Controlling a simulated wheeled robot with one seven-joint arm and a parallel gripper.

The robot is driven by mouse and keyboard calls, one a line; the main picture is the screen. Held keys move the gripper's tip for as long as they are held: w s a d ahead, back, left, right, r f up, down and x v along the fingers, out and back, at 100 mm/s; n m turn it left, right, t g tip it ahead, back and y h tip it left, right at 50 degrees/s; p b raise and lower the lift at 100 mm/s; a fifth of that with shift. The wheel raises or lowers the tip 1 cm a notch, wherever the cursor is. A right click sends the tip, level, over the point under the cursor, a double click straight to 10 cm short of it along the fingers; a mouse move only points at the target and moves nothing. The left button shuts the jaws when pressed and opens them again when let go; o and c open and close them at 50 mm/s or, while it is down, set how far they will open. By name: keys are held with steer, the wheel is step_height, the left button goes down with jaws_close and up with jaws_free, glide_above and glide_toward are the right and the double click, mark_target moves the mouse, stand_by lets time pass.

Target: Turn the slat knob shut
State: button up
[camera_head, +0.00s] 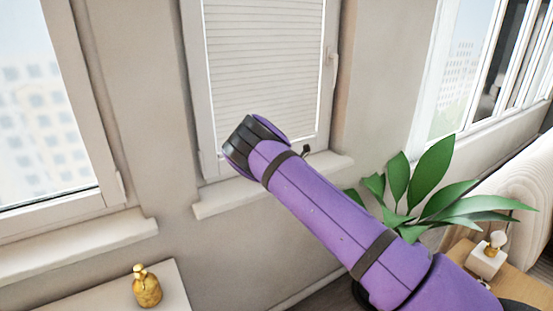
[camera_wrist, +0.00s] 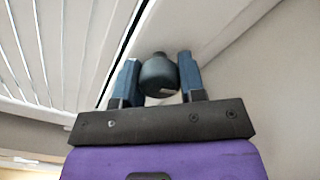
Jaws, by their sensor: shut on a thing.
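The slat knob (camera_wrist: 158,75) is a dark, rounded knob beside the window frame in the wrist view. My gripper (camera_wrist: 160,78) has its two blue fingers on either side of the knob, shut on it. The slatted blind (camera_head: 264,60) hangs in the middle window in the head view, and its slats (camera_wrist: 55,45) show at the left of the wrist view. In the head view my purple arm reaches up to the lower part of this window. The knob and my fingers cannot be made out clearly there.
A window sill (camera_head: 300,178) runs below the blind. A leafy plant (camera_head: 432,190) stands right of my arm. A gold bottle (camera_head: 146,287) stands on a pale surface at lower left. A window handle (camera_head: 331,66) is on the right of the frame.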

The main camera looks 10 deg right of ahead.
steer(key=shift+m, duration=1.6)
steer(key=o, duration=0.9)
steer(key=shift+s, duration=0.1)
steer(key=v, duration=1)
steer(key=shift+s+d, duration=0.15)
steer(key=shift+s, duration=0.2)
steer(key=shift+r, duration=0.1)
